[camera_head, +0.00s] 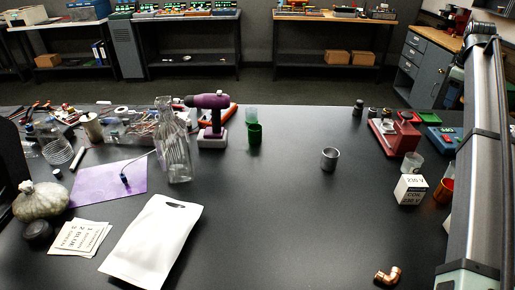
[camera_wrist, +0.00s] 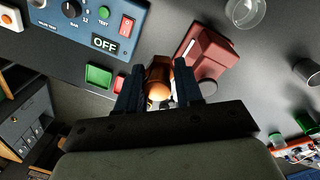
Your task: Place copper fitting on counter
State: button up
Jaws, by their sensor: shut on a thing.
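My gripper (camera_wrist: 158,92) shows in the wrist view with its dark fingers shut on a copper fitting (camera_wrist: 158,86). The held fitting has a bright rounded end and a darker brown upper part; the fingers hide its sides. The gripper is beside the red device and the blue test panel as the wrist view sees them; its height over the counter is hard to tell. In the head view the gripper is not visible. A shiny copper elbow (camera_head: 388,276) shows in the head view at the near right of the black counter (camera_head: 290,215).
A white coil box (camera_head: 411,189), a red device (camera_head: 396,137) and a clear cup (camera_head: 412,162) stand at the right. A grey cup (camera_head: 329,159) stands alone mid-counter. The blue panel (camera_wrist: 95,30) reads OFF. The near middle of the counter is clear.

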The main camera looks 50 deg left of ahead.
notch_tip(320, 180, up, 3)
jog(key=shift+r, duration=0.2)
jog(key=s+a+n, duration=0.3)
jog(key=s+a, duration=0.2)
jog(key=a, duration=0.4)
jog(key=s+a+n, duration=0.2)
jog(key=s+a, duration=0.4)
jog(key=a, duration=0.4)
jog(key=n+g+y, duration=0.1)
jog(key=n, duration=1.4)
send_over(212, 157)
notch_tip(212, 157, down, 4)
notch_tip(212, 157, down, 19)
jog(key=shift+w+d+f, duration=0.1)
jog(key=shift+f, duration=0.1)
jog(key=shift+f, duration=0.15)
